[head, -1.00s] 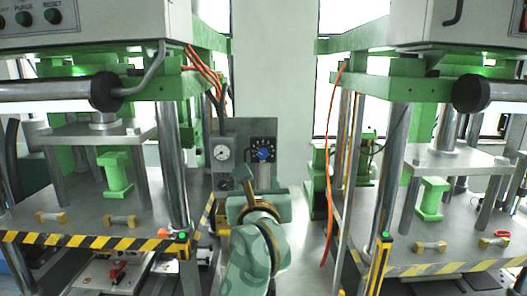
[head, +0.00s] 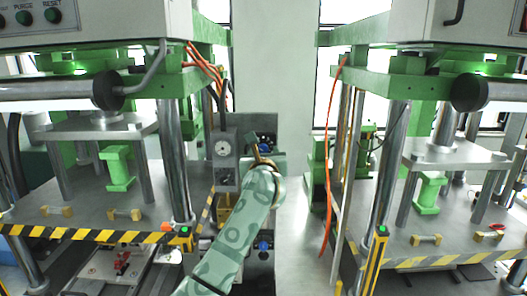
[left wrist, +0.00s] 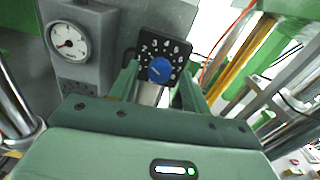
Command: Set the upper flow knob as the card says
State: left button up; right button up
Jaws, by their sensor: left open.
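The upper flow knob (left wrist: 160,70) is a round blue knob on a black dial plate with white marks, in the upper middle of the left wrist view. A second, lower blue knob (head: 263,245) shows below my arm in the head view. I see no readable card. My right gripper is not in view.
A grey box with a round white gauge (left wrist: 68,42) stands left of the dial. Green presses with striped front edges (head: 90,236) flank the narrow gap on both sides. An orange hose (head: 330,165) hangs to the right of my arm.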

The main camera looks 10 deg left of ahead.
pick_arm(q)
jog(key=shift+w+a, duration=0.1)
jog(key=shift+w, duration=0.25)
jog(key=c, duration=1)
